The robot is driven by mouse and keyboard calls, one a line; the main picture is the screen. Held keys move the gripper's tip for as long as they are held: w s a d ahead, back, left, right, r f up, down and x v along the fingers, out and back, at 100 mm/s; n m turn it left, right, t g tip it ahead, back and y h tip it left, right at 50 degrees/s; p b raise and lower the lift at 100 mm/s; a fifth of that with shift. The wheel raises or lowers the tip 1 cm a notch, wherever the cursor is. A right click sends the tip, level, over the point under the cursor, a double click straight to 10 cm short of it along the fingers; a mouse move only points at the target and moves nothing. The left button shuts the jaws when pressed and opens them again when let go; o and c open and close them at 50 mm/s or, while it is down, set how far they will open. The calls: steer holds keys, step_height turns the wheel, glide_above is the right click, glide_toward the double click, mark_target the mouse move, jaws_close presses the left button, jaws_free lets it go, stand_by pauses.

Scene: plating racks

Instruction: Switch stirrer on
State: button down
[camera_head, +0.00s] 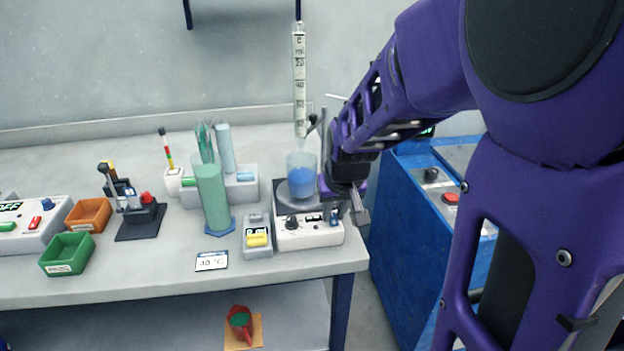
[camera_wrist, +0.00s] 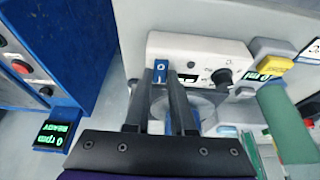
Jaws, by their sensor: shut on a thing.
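The stirrer (camera_head: 310,236) is a white box with a round grey plate, at the right end of the bench. A beaker of blue liquid (camera_head: 301,184) stands on its plate. The stirrer's front panel (camera_wrist: 203,47) shows in the wrist view with a black knob (camera_wrist: 222,77) and a blue switch (camera_wrist: 160,70) marked 0. My gripper (camera_head: 347,212) is at the stirrer's right front corner.
A grey box with a yellow switch (camera_head: 257,238) and a green cylinder (camera_head: 212,196) stand left of the stirrer. A burette (camera_head: 299,80) hangs above the beaker. A blue cabinet (camera_head: 405,215) is right of the bench. A dark display (camera_wrist: 55,137) shows green text, apparently "0 rpm READY".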

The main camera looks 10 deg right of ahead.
mark_target(332, 216)
steer(key=p, duration=0.1)
steer(key=g+p, duration=0.1)
steer(key=p, duration=0.1)
steer(key=shift+w+r, duration=0.2)
steer(key=shift+r, duration=0.2)
steer(key=g+p, duration=0.2)
steer(key=p, duration=0.1)
steer(key=shift+w, duration=0.25)
steer(key=shift+w+f+g+p, duration=0.15)
steer(key=shift+f+g+p, duration=0.15)
steer(key=shift+g+p, duration=0.6)
steer(key=c, duration=0.8)
jaws_free()
steer(key=shift+o, duration=0.2)
step_height(332, 216, up, 17)
steer(key=p, duration=0.1)
steer(key=shift+r, duration=0.15)
